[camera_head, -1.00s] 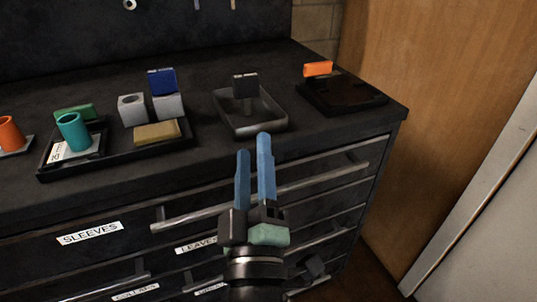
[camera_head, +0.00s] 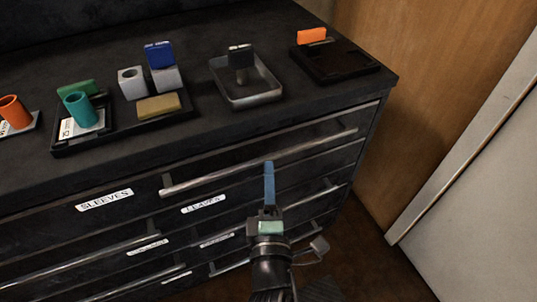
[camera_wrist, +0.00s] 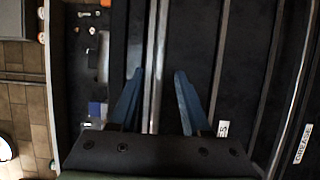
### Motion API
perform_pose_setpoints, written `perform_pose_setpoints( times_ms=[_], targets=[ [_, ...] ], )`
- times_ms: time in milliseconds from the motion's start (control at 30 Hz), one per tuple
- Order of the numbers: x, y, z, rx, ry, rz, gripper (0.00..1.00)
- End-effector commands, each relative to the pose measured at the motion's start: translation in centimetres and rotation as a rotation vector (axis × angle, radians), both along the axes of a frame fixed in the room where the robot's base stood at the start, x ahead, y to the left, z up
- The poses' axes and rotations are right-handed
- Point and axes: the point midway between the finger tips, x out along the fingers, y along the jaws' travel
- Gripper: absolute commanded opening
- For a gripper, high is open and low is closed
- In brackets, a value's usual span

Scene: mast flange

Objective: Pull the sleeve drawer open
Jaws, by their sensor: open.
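The drawer with the white SLEEVES label (camera_head: 105,200) is the top one in the dark cabinet, and its front looks closed. Its long metal handle bar (camera_head: 215,177) runs to the right of the label. My gripper (camera_head: 269,164) is in front of the drawer, its blue fingertips overlapping the bar in the head view; one finger hides the other there. In the wrist view, my open gripper (camera_wrist: 160,72) has its fingers to either side of the bar (camera_wrist: 153,40), which lies nearer the left finger. I cannot tell if they touch it.
The LEAVES drawer label (camera_head: 203,204) and more handles (camera_head: 80,264) lie below. On the cabinet top are a tray with a teal cup (camera_head: 80,110), a grey metal tray (camera_head: 250,97) and a black tray (camera_head: 350,68). Floor is free at the lower right.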

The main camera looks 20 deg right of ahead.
Motion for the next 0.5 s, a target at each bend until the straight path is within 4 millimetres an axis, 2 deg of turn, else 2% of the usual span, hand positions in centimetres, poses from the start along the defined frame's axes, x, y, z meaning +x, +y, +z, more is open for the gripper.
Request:
perform_pose_setpoints(
  times_ms=[200,500],
  targets=[
    [3.4,-1.3,0.2,0.000,-0.003,0.000,0.47],
    [5.6,-2.1,0.0,0.001,0.000,0.000,0.47]
  ],
)
